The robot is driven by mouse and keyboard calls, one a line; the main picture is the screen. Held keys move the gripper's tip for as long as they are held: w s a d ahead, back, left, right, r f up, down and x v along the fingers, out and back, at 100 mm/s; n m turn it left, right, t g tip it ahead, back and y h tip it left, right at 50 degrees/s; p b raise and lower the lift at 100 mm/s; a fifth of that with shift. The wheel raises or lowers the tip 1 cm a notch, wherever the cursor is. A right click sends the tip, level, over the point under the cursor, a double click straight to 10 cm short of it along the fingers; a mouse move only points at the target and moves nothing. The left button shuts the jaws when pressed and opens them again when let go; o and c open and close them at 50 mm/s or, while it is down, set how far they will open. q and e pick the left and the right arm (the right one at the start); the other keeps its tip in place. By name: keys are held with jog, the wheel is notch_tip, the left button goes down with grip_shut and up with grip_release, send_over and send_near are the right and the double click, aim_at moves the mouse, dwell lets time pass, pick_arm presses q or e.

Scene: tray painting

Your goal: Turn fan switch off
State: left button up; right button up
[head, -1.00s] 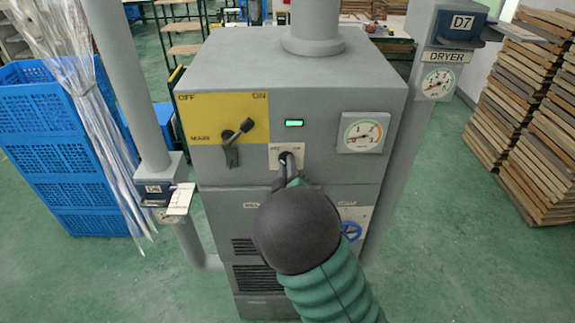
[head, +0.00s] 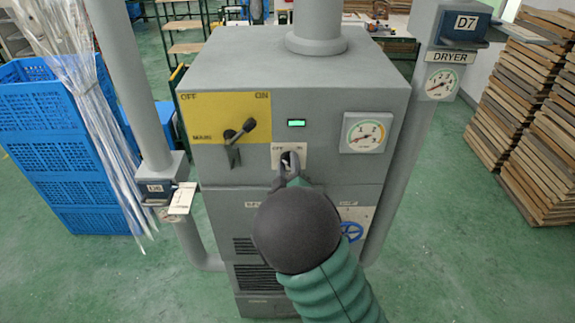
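The grey dryer cabinet (head: 300,88) stands in front of me. A small rotary switch (head: 288,157) on a pale plate marked OFF and ON sits at the middle of its front, partly hidden by my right gripper. My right gripper (head: 287,168) reaches up to this switch, its fingertips at the knob; whether they are closed on it I cannot tell. A main switch lever (head: 241,131) on a yellow OFF/ON panel (head: 205,110) points up and right, toward ON. A green indicator lamp (head: 296,123) is lit. My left gripper is not in view.
A pressure gauge (head: 366,133) and a blue valve wheel (head: 351,231) are on the cabinet front. Blue crates (head: 60,150) stand at left, stacked wooden boards (head: 530,110) at right. Grey pipes (head: 135,90) flank the cabinet. Green floor is open around it.

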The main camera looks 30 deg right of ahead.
jog(key=p+v, duration=1.3)
jog(key=v, duration=0.4)
jog(key=shift+w+a+f, duration=0.1)
jog(key=shift+w+f, duration=0.05)
jog(key=shift+w, duration=0.05)
